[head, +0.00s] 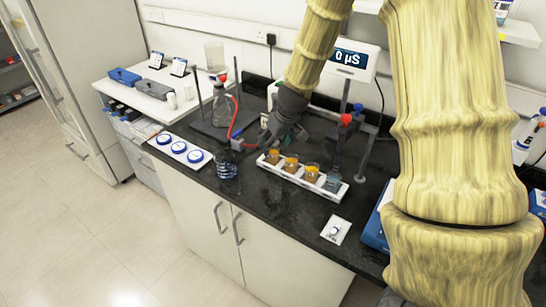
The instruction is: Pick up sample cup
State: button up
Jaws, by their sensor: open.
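Several small clear cups with amber-orange tops or contents stand in a row in a white rack on the black bench; one of these likely sample cups (291,162) is near the middle. My gripper (275,143) is dark grey, open, and points down just behind the left end of the rack. Its fingers look empty and apart from the cups, though their exact height is hard to judge. My wrist hides part of the bench behind it.
A glass flask (222,107) with red tubing stands left of my gripper. A dark clear beaker (227,165) sits near the front edge. A white tray with blue round lids (179,147) lies further left. A meter reading 0 µS (349,58) stands behind.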

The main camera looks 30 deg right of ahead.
aim_at(273, 150)
jog(key=shift+p+x, duration=0.95)
jog(key=shift+x, duration=1.6)
jog(key=shift+d, duration=0.1)
jog(key=c, duration=1.1)
